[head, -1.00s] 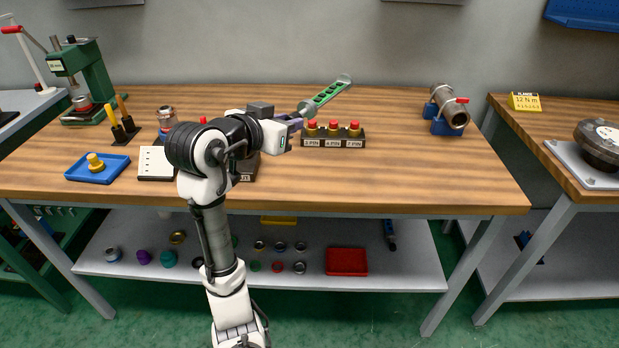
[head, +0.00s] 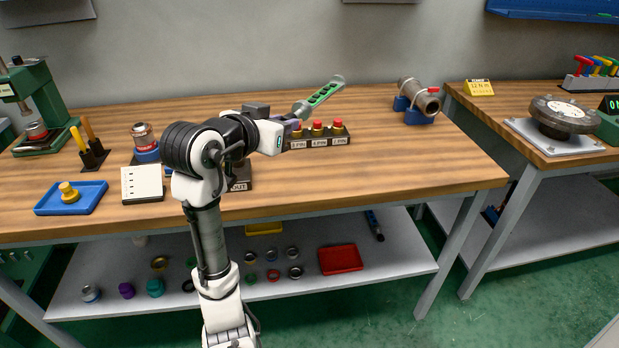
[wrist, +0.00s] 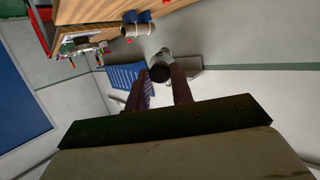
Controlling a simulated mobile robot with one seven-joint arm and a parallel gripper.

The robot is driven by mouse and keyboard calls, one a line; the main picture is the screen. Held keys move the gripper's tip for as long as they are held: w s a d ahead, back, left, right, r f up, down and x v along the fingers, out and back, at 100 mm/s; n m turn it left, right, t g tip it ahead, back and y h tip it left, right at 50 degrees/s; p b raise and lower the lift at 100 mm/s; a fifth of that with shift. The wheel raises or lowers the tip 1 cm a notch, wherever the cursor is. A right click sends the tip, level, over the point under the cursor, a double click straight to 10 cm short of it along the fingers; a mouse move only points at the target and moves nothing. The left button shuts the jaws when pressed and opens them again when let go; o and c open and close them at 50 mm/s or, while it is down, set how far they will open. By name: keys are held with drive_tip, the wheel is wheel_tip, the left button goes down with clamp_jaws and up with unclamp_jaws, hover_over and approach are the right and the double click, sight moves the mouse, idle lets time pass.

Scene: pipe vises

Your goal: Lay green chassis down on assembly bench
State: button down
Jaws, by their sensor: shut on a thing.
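The green chassis (head: 324,94) is a long bar with a green face, dark round holes and grey ends. My gripper (head: 294,121) is shut on its near end in the head view. The chassis slants up and away to the right, above the bench and behind a block of red buttons. In the wrist view, my gripper's two fingers (wrist: 158,92) point away on either side of a grey, dark-ended round part (wrist: 160,64); the green face is not visible there. The wooden assembly bench (head: 400,160) lies below, partly covered by my arm.
The labelled button block (head: 318,143) stands just below the chassis. A pipe vise (head: 418,100) is at the back right, a blue tray (head: 70,198) at front left. The bench's front right is bare. A second bench (head: 470,113) with a round device (head: 562,113) stands right.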

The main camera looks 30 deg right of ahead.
wheel_tip(320, 180, down, 20)
idle(0.6)
drive_tip(key=shift+f, duration=0.15)
drive_tip(key=c, duration=1.3)
unclamp_jaws()
drive_tip(key=shift+o, duration=0.3)
